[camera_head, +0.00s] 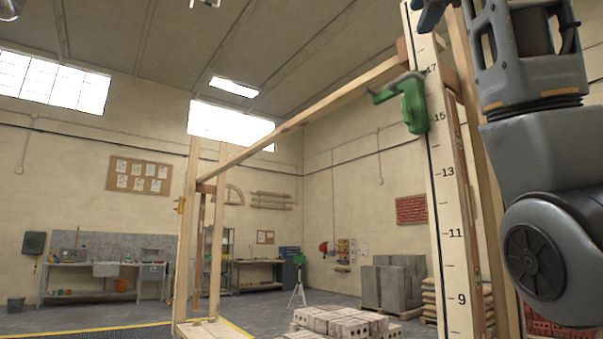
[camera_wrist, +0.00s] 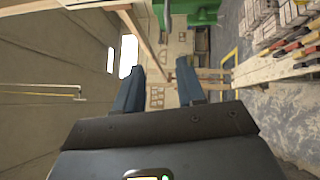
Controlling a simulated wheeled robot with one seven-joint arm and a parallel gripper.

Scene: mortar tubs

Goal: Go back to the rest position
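My gripper shows in the wrist view (camera_wrist: 160,66), with its two dark blue fingers apart and nothing between them. In the head view only a small part of it (camera_head: 432,14) shows at the top edge, close to the upper end of the numbered white post; the rest is cut off. My arm rises along the right side of the head view. A green clamp (camera_head: 413,104) sits on the post a little below the gripper. In the wrist view a green thing (camera_wrist: 192,12) lies ahead of the fingertips, apart from them.
The numbered post (camera_head: 448,210) stands just left of my arm. A wooden beam (camera_head: 310,112) runs from it to a far wooden frame (camera_head: 190,230). Bricks (camera_head: 345,322) are stacked low in front; grey blocks (camera_head: 393,285) stand behind. Open floor lies at the left.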

